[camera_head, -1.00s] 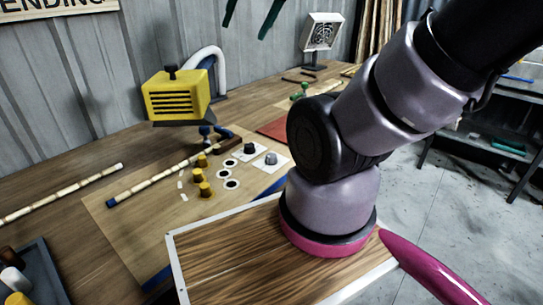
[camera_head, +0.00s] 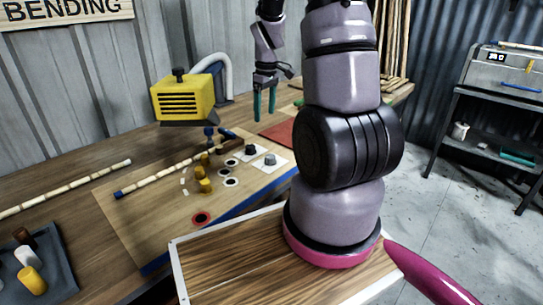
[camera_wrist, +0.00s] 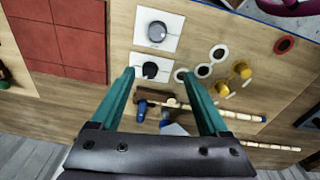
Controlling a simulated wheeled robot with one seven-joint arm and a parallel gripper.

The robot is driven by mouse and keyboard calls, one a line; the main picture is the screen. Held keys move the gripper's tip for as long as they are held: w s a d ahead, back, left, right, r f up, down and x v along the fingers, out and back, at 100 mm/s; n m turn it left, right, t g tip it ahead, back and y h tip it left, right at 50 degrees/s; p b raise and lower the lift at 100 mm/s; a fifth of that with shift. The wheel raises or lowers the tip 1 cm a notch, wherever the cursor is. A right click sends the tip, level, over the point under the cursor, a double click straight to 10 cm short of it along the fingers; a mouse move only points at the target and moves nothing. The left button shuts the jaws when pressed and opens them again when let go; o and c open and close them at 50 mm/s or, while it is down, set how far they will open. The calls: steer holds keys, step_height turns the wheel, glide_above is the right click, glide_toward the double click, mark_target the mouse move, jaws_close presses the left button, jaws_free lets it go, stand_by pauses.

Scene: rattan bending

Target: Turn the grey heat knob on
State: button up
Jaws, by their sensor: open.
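The grey heat knob (camera_head: 270,159) sits on a white square plate on the wooden work board, beside a black knob (camera_head: 250,150) on its own plate. In the wrist view the grey knob (camera_wrist: 157,32) lies beyond my fingertips, and the black knob (camera_wrist: 150,70) shows between them. My gripper (camera_head: 265,104) has two teal fingers, open and empty, pointing down above the table behind the knobs in the head view. The wrist view shows my gripper (camera_wrist: 158,74) spread wide. Neither knob looks touched.
A yellow box-shaped heater (camera_head: 182,97) stands left of my gripper. A segmented rattan pole (camera_head: 165,175), yellow pegs (camera_head: 205,185) and white rings (camera_head: 231,182) are on the board near the knobs. A red mat (camera_head: 284,131) lies behind the knobs.

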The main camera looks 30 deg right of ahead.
steer(key=n+g, duration=0.1)
steer(key=n, duration=0.1)
glide_above(270, 156)
step_height(270, 156, down, 6)
step_height(270, 156, down, 11)
steer(key=shift+r, duration=0.15)
jaws_close()
